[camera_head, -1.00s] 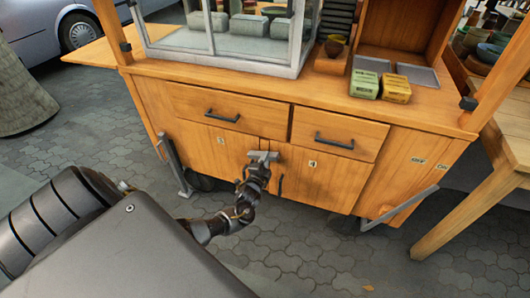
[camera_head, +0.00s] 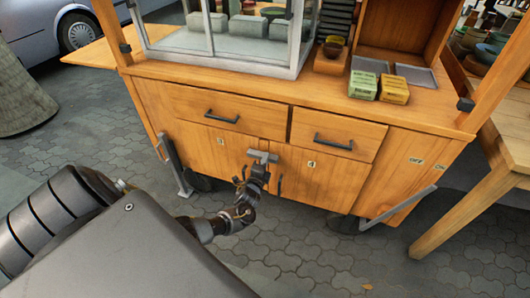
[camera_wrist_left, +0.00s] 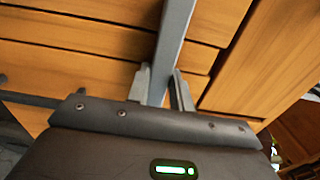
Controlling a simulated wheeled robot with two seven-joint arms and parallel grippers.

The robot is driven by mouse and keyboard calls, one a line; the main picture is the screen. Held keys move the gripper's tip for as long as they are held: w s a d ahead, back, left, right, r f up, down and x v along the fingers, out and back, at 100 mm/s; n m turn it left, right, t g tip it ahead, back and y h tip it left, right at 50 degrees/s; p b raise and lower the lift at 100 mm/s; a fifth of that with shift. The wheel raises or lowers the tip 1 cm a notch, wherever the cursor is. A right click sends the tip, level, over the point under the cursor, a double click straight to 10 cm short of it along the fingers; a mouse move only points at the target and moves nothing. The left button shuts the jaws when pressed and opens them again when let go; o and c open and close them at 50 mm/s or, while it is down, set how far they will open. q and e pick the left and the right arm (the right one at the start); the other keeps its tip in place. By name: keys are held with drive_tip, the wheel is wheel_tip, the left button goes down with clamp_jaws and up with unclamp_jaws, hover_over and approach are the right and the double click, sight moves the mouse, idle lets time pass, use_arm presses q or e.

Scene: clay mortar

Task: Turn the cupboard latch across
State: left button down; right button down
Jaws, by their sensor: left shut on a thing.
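The cupboard latch (camera_head: 262,156) is a small grey bar on the front of the wooden cupboard, at the top of the seam between the two lower doors. It lies roughly crosswise in the head view. My left gripper (camera_head: 257,170) is at the latch, reaching up from below. In the left wrist view, the grey latch bar (camera_wrist_left: 172,45) runs down between the two fingers of my left gripper (camera_wrist_left: 162,90), which are shut on it. The gripper partly hides the latch in the head view. My right gripper is in neither view.
Dark handles stand out from the left drawer (camera_head: 222,117), the right drawer (camera_head: 333,142) and the right door (camera_head: 280,184). A grey strut (camera_head: 400,208) slants at the cupboard's right. Green and yellow boxes (camera_head: 378,87) sit on the counter. Paved floor in front is clear.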

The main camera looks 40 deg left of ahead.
use_arm(q)
drive_tip(key=c, duration=1.2)
unclamp_jaws()
drive_tip(key=shift+c, duration=0.2)
drive_tip(key=shift+s, duration=0.1)
drive_tip(key=p+v, duration=0.2)
drive_tip(key=v, duration=0.8)
drive_tip(key=shift+s+d, duration=0.2)
drive_tip(key=shift+s, duration=0.05)
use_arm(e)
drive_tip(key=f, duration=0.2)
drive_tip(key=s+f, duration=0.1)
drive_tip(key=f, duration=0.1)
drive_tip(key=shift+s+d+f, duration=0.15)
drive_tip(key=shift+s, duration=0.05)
